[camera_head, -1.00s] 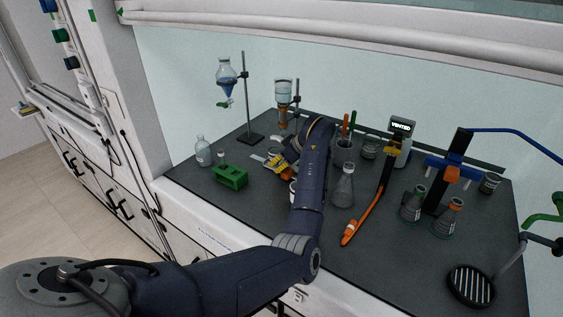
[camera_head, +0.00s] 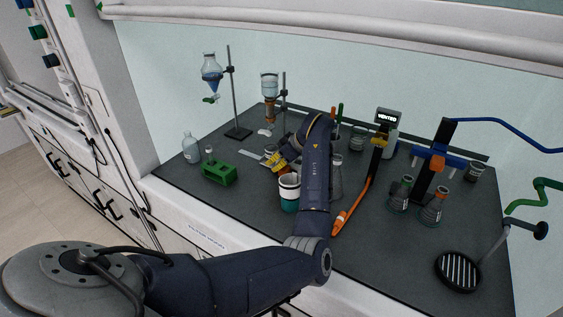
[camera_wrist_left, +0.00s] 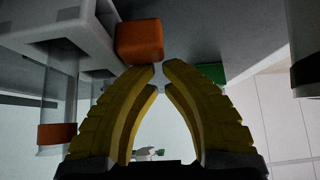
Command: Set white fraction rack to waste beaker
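My left gripper (camera_head: 276,160) reaches down over the middle of the bench. In the left wrist view its yellow fingers (camera_wrist_left: 162,70) nearly meet at the tips, with a narrow gap; whether they pinch something is unclear. A pale rack-like frame (camera_wrist_left: 58,28) with orange-banded tubes is close by at the upper left of that view, likely the white fraction rack. An orange block (camera_wrist_left: 139,42) is right by the fingertips. In the head view the gripper and arm largely hide this spot. A beaker with a green band (camera_head: 289,191), possibly the waste beaker, stands just in front of the gripper. My right gripper is out of view.
A green rack (camera_head: 219,174) and a flask (camera_head: 191,147) stand at the left. Stands with a separating funnel (camera_head: 211,73) and a column (camera_head: 269,90) are behind. A clear flask (camera_head: 336,180) is beside my arm. An orange tool (camera_head: 350,209) and stoppered flasks (camera_head: 433,208) are to the right.

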